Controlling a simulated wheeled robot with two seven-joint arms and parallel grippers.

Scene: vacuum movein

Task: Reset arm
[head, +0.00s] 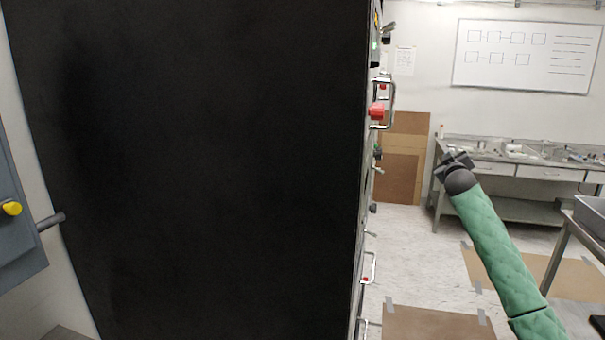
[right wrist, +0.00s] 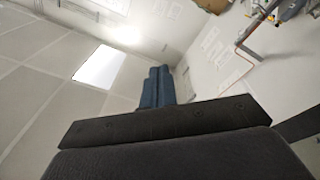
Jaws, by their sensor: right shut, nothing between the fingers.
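My right arm comes up from the lower right of the head view in a green quilted sleeve. Its dark right gripper (head: 458,163) is raised in front of the far workbench and to the right of the large black cabinet, apart from both. The gripper is shut and holds nothing. In the right wrist view the dark gripper body fills the bottom, and the camera looks up at the ceiling and a bright ceiling light (right wrist: 100,67). My left gripper is not in view.
The black cabinet (head: 205,170) blocks the left and middle, with handles and a red knob (head: 376,110) along its right edge. A workbench (head: 520,170) stands under a whiteboard (head: 527,56). A grey cart (head: 590,215) is at far right. Cardboard sheets (head: 430,322) lie on the floor.

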